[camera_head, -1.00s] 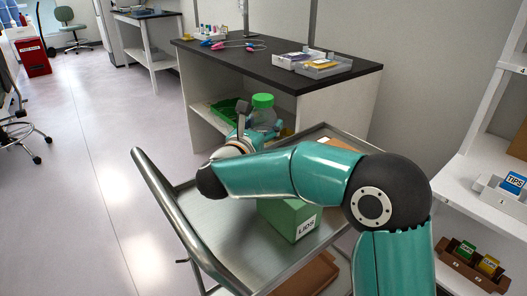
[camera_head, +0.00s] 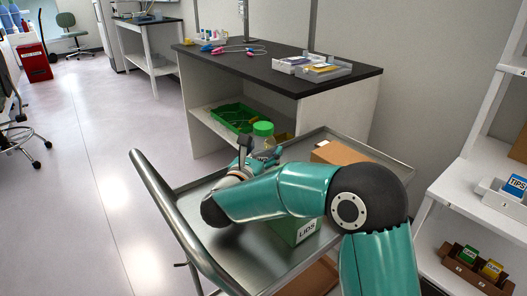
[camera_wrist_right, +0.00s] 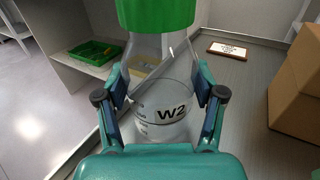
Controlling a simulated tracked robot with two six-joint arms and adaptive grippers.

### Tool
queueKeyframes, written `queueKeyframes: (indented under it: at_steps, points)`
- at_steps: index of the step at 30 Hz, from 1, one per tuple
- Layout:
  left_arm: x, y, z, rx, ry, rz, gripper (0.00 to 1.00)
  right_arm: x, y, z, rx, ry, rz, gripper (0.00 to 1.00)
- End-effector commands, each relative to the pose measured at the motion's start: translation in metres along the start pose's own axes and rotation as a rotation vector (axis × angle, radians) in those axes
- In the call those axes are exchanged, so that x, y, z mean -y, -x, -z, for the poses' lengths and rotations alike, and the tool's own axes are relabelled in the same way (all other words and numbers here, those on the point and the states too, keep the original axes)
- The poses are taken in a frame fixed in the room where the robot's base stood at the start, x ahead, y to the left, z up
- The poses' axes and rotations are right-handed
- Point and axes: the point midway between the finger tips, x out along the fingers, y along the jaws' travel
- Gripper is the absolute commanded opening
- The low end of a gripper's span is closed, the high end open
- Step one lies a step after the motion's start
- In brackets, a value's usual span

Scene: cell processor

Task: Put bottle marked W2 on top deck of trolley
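The bottle marked W2 (camera_wrist_right: 168,112) is clear with a green cap, and its label faces the right wrist camera. In the head view its green cap (camera_head: 263,128) shows behind my arm, and its lower part is hidden. My right gripper (camera_wrist_right: 160,92) is shut on the bottle's body, one finger on each side, and holds it upright. The trolley's top deck (camera_head: 232,262) is grey metal with a raised rim. The bottle is over or on the far-left part of this deck; I cannot tell whether its base touches. My left gripper is not in view.
A green LIDS box (camera_head: 290,229) and a brown box (camera_head: 338,153) stand on the deck. A small sign (camera_wrist_right: 228,50) lies flat there. A black-topped bench (camera_head: 300,82) stands behind the trolley, with a green tray (camera_head: 232,117) on its shelf. White shelving (camera_head: 450,220) is at right.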

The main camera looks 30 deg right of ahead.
Motion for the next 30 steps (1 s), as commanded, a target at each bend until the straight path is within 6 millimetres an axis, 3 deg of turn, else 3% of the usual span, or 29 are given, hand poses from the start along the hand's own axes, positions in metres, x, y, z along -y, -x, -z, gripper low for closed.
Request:
queueKeyframes:
  at_steps: [1, 3, 15, 30]
  points:
    - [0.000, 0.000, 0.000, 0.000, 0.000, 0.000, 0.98, 0.000, 0.000, 0.000, 0.000, 0.000, 0.000, 0.81]
    - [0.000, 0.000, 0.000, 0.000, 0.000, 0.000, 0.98, 0.000, 0.000, 0.000, 0.000, 0.000, -0.001, 0.91]
    - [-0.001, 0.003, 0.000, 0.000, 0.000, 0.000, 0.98, -0.001, 0.001, -0.002, 0.000, 0.001, -0.002, 0.91]
    - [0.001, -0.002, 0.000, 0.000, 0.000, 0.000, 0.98, -0.002, 0.070, -0.001, 0.000, 0.001, -0.005, 0.91]
